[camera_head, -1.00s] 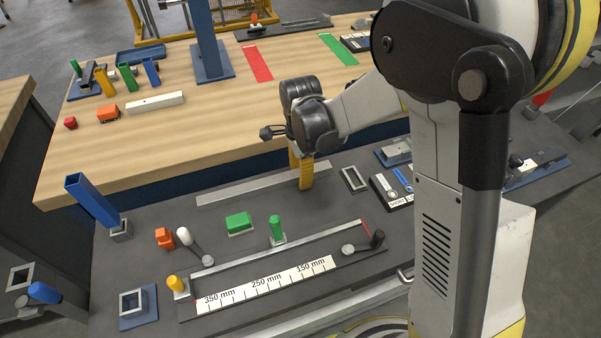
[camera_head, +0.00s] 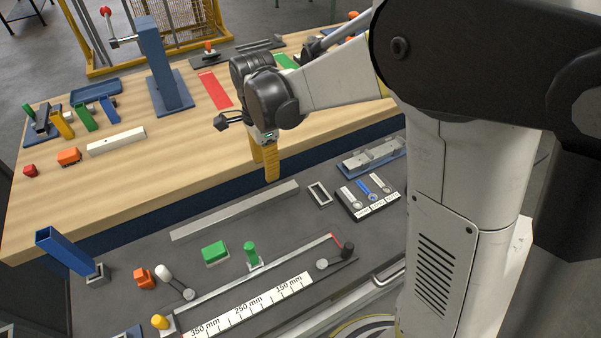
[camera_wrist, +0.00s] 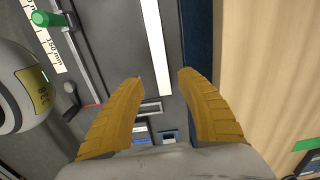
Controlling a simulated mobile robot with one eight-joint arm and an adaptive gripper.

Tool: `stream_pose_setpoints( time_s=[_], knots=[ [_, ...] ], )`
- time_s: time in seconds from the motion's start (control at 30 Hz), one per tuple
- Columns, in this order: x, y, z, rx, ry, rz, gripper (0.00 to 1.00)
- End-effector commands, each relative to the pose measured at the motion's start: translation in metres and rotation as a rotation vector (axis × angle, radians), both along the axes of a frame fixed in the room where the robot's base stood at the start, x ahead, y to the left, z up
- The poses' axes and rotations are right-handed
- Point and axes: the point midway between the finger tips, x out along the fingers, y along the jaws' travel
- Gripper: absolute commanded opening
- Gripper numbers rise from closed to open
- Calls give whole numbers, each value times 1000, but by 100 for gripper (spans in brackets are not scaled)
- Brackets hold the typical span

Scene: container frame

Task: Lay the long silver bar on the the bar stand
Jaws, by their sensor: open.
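The long silver bar (camera_head: 235,210) lies flat on the dark worktop, along the edge facing the wooden table. In the wrist view the bar (camera_wrist: 156,45) runs away from between my fingers. My gripper (camera_head: 268,170) is open and empty, pointing down. In the head view its yellow fingers appear just behind the right part of the bar. The wrist view shows both fingers of my gripper (camera_wrist: 161,77) apart, with no contact on the bar visible. A blue-based fixture with grey blocks (camera_head: 372,157) stands at right; I cannot tell whether it is the bar stand.
A ruler fixture with a slanted rail (camera_head: 275,280) lies in front of the bar. A green block (camera_head: 215,252), green peg (camera_head: 251,250) and labelled tray (camera_head: 368,198) stand nearby. A tall blue post (camera_head: 162,60) rises from the wooden table.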

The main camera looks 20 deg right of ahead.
Motion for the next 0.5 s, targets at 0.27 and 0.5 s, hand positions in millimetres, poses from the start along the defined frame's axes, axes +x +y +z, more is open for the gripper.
stream_pose_setpoints(
  time_s=[0.27,0.5],
  knots=[
    [-46,-38,59,-9,-170,361,43],
    [-110,-77,96,-144,-377,831,43]
  ],
)
